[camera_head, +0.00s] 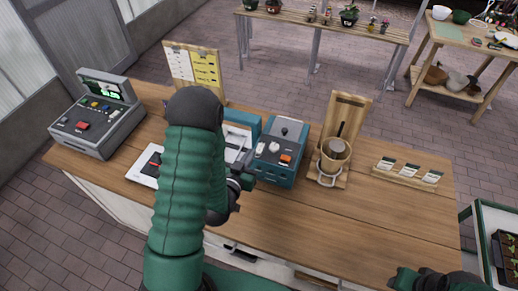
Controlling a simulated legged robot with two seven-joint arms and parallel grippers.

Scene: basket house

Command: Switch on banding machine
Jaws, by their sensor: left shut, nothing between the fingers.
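The teal machine (281,152), which looks like the banding machine, stands on the wooden counter (385,225). Its top carries an orange-red switch, a white knob and a small dark knob. A teal and white part (243,127) adjoins it on the left, partly hidden by my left arm. My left gripper (246,179) is shut and empty, close to the machine's lower left front; I cannot tell if it touches. My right gripper (408,280) is low at the bottom right, over the counter's front edge, its fingers too dark to read.
A grey cash register (98,118) stands at the left, with a white card device (147,165) near it. A wooden stand with a cup (335,155) and a card holder (411,175) are right of the machine. A plant tray (505,250) is at the right edge. The counter's right front is clear.

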